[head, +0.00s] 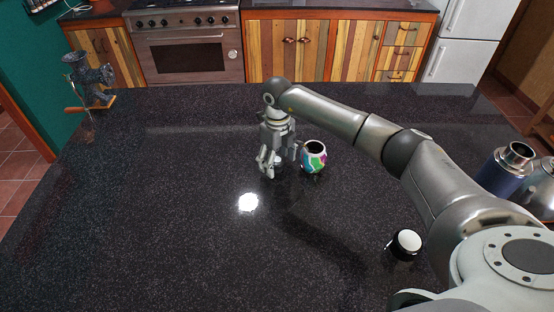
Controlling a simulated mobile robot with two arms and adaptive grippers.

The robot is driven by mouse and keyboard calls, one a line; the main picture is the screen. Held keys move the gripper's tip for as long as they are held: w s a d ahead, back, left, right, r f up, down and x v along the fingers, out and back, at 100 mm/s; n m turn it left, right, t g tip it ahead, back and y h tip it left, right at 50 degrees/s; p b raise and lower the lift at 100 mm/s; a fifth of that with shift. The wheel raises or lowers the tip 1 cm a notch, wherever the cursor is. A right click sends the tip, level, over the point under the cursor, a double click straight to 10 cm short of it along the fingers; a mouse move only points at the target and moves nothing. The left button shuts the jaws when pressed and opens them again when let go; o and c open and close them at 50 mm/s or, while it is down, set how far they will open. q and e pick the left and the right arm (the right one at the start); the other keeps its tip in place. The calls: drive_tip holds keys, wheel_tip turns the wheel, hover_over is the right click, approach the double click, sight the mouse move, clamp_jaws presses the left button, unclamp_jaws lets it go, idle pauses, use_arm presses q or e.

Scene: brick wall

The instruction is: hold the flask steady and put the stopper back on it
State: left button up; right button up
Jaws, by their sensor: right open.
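A blue flask (505,172) with a bare metal neck and a dark open mouth stands upright at the right edge, partly hidden by my right arm. My right gripper (271,166) is open and points down at the middle of the counter, far to the left of the flask. A small pale, greyish thing (278,159) shows at its fingers; it may be the stopper, but its shape is mostly hidden. I cannot tell whether the fingers touch it. My left gripper is not in view.
A multicoloured pot (314,158) stands just right of the right gripper. A black jar with a white top (405,244) is near the front right. A grinder (88,80) stands at the far left. The dark counter (150,220) is clear at left and front.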

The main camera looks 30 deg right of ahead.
sight(277, 159)
drive_tip(key=shift+f, duration=0.15)
drive_tip(key=c, duration=1)
drive_tip(key=shift+w+r, duration=0.1)
drive_tip(key=shift+r, duration=0.3)
wheel_tip(277, 159, up, 8)
drive_tip(key=b, duration=0.3)
drive_tip(key=shift+r, duration=0.65)
